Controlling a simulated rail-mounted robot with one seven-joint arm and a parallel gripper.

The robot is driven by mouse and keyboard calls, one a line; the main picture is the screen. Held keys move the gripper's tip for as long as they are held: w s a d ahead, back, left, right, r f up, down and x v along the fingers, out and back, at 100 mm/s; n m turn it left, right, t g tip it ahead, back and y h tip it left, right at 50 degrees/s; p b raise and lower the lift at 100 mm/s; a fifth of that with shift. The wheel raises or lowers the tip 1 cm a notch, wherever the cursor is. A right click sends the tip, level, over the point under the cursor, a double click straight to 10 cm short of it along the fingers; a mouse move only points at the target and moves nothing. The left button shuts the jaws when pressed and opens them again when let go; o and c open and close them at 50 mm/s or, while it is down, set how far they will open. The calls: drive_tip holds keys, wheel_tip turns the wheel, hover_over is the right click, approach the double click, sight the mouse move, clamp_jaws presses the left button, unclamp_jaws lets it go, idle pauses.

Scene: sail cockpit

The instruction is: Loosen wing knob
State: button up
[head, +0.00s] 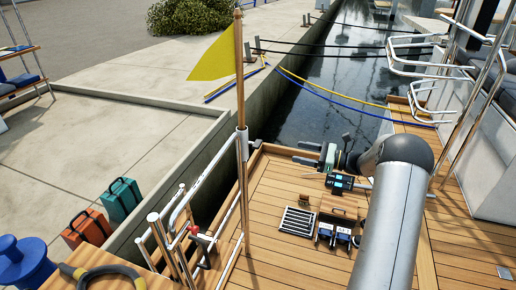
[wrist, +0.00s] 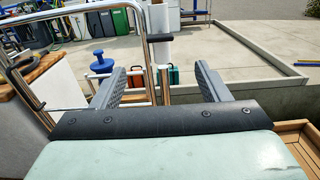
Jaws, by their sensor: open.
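A small red part (head: 195,230) sits on the steel rail near the foot of the flagstaff; it is too small to tell if it is the wing knob. No wing knob can be made out for sure in the wrist view. My gripper (head: 304,152) is over the deck, to the right of the flagstaff and apart from the rail, pointing left. In the wrist view my gripper (wrist: 158,85) is open, with its fingers wide apart and nothing held. Steel tubes and a white post stand beyond the gap between the fingers.
The flagstaff (head: 240,80) with its yellow flag rises from the steel rail (head: 205,165). A grate (head: 297,221) and several small devices lie on the deck (head: 290,265). Orange (head: 87,228) and teal (head: 121,200) cases stand on the quay. A blue bollard (wrist: 101,63) is beyond the rail.

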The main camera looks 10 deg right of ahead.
sight(261, 144)
drive_tip(key=b+x, duration=0.1)
drive_tip(key=x, duration=1.5)
drive_tip(key=shift+b, duration=0.35)
drive_tip(key=c, duration=1)
